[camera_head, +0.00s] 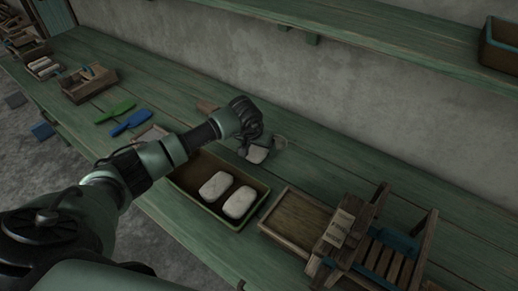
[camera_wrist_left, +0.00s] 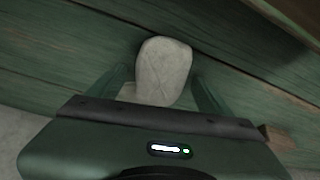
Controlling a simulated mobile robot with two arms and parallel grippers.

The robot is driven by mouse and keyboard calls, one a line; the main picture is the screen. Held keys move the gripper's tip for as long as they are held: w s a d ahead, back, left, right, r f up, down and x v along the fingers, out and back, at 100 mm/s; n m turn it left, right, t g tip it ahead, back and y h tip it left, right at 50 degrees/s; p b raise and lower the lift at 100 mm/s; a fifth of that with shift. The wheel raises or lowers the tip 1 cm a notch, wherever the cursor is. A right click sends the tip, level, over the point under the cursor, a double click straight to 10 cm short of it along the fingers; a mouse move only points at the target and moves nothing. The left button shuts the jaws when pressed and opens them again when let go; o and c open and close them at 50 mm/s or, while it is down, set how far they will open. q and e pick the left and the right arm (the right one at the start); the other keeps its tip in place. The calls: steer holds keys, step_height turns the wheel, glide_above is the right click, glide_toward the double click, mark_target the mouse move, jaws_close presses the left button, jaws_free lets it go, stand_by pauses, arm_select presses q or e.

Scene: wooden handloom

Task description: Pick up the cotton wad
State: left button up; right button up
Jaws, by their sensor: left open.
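A pale, rounded cotton wad (camera_head: 257,155) lies on the green bench just behind the tray, partly hidden by my left gripper (camera_head: 262,143). My left gripper points down over this wad. In the left wrist view the wad (camera_wrist_left: 163,68) shows between the two spread green fingers of the left gripper (camera_wrist_left: 162,88), with a gap on each side at its upper part. A smaller pale thing shows at its lower left. Two more pale wads (camera_head: 215,186) lie in the tray in front. My right gripper is not in view.
The wooden tray (camera_head: 262,197) stands below my left forearm. A shallow empty wooden box (camera_head: 291,222) and a slatted wooden device (camera_head: 388,256) stand to its right. Green and blue tools (camera_head: 122,108) lie at left. A shelf (camera_head: 370,40) runs along the wall above.

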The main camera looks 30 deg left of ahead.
arm_select(q)
steer(key=c, duration=1.4)
steer(key=shift+r, duration=0.1)
